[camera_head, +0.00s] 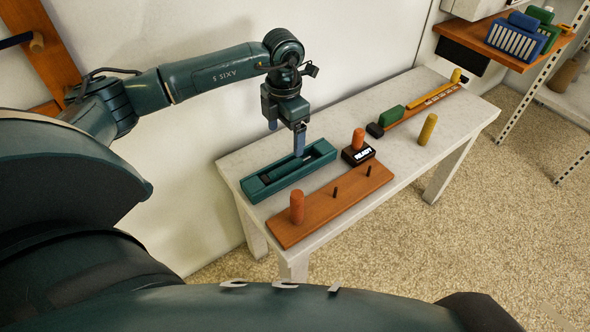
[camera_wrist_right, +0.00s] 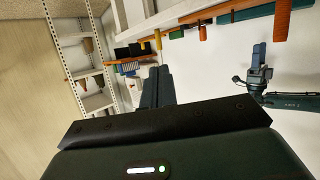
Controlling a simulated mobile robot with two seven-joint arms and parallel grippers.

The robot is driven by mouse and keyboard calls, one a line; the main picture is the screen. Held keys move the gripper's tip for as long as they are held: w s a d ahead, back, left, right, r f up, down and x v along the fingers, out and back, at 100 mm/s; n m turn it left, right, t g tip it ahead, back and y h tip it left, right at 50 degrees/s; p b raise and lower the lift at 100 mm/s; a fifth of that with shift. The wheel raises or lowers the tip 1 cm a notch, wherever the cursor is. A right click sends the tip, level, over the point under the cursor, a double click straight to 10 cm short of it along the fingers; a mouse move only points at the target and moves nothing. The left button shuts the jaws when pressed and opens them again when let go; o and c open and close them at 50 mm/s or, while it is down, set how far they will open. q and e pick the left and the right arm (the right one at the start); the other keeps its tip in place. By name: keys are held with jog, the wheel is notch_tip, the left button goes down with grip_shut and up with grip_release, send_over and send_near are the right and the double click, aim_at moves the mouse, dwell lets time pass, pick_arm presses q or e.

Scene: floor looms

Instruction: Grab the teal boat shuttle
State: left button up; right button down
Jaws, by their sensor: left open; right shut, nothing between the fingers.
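The teal boat shuttle (camera_head: 274,184) lies on the white table, a long block with a hollow middle holding a dark inner piece. My left gripper (camera_head: 299,146) points down over the hollow of the shuttle. Its fingers are open, and their tips overlap the shuttle's far side in the picture; I cannot tell whether they touch it. My right gripper (camera_wrist_right: 156,87) shows in the right wrist view, shut and empty, well away from the table.
The white table (camera_head: 222,163) also bears a wooden board (camera_head: 322,206) with an orange spool (camera_head: 297,207) and dark pegs, a black READY box (camera_head: 357,154) with another orange spool, a yellow spool (camera_head: 427,129) and a green block (camera_head: 391,117). A shelf (camera_head: 490,38) stands at back right.

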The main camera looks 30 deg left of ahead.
pick_arm(q)
jog(key=b, duration=0.1)
send_over(288, 166)
jog(key=f, duration=0.6)
jog(key=shift+s+f, duration=0.1)
jog(key=shift+s, duration=0.2)
jog(key=f, duration=0.1)
jog(key=f+b, duration=0.1)
jog(key=f, duration=0.2)
jog(key=shift+w+f+b, duration=0.3)
jog(key=shift+w+f, duration=0.05)
jog(key=shift+f, duration=0.5)
pick_arm(e)
jog(key=shift+w+a+n+t+y, duration=0.3)
jog(key=shift+w+n+t+y, duration=0.1)
jog(key=shift+t, duration=0.7)
pick_arm(q)
jog(key=shift+c, duration=0.3)
jog(key=shift+r, duration=0.1)
jog(key=c, duration=1.1)
